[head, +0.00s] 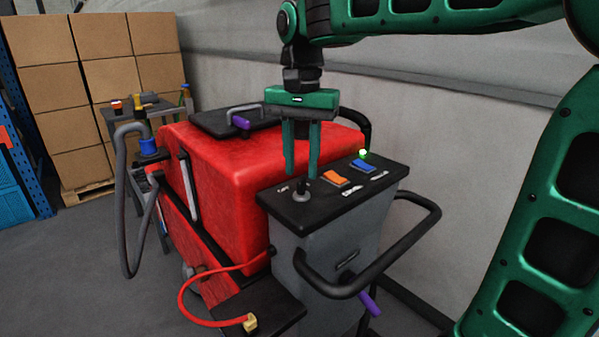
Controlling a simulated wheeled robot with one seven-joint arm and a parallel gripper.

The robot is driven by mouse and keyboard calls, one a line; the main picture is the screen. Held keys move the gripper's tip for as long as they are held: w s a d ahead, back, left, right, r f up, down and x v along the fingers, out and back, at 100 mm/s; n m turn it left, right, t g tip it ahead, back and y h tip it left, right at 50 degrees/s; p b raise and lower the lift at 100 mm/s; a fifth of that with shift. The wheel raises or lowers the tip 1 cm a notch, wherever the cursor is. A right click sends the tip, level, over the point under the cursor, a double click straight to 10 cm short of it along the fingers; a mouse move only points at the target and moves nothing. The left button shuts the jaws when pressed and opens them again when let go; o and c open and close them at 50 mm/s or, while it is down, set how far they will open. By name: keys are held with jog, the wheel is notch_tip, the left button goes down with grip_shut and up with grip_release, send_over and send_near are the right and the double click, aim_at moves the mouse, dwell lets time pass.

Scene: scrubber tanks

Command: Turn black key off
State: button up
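The black key (303,187) stands on a round grey base at the left end of the scrubber's dark control panel (390,176). It looks upright, but its turn position is too small to tell. My gripper (301,175) points straight down over the key. Its two green fingers are apart with a clear gap between them, and their tips are close to the key's top, one to each side in the picture. I cannot tell whether they touch it. A small green light (363,154) is lit at the panel's far edge.
An orange switch (335,177) and a blue switch (362,166) sit right of the key. A black handlebar (420,238) curves around the panel's front. The red tank (225,165) stands behind. A cart with bottles (150,103) and stacked boxes (85,150) are at back left.

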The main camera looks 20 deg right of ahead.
jog(key=shift+f, duration=1.15)
grip_shut()
jog(key=shift+n, duration=0.4)
jog(key=n, duration=0.4)
jog(key=shift+n, duration=0.4)
jog(key=n, duration=0.6)
jog(key=shift+r, duration=0.1)
jog(key=shift+n, duration=0.3)
